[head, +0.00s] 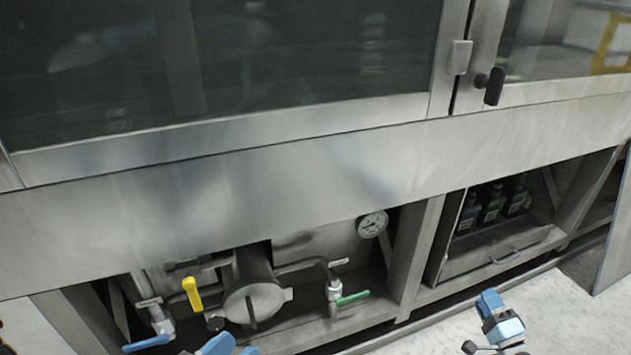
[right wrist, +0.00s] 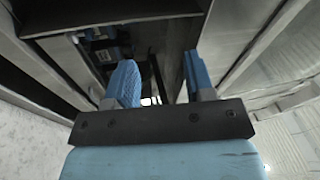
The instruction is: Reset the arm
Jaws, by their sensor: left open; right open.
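My left gripper (head: 232,347) shows only as blue finger parts at the bottom edge of the head view, below the round pump-like housing. It is open, and the rest of it is cut off by the frame. My right gripper (head: 492,304) is at the lower right of the head view, over the pale floor in front of the washer's base. In the right wrist view its two blue fingers (right wrist: 160,80) stand apart with nothing between them. Both arms are mostly out of frame.
The steel washer front (head: 230,190) spans the view. Beneath it are a yellow valve handle (head: 192,294), a green one (head: 352,298), a blue one (head: 147,343) and a gauge (head: 373,224). Dark bottles (head: 492,205) stand in an open compartment. Pale floor (head: 560,305) is clear at right.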

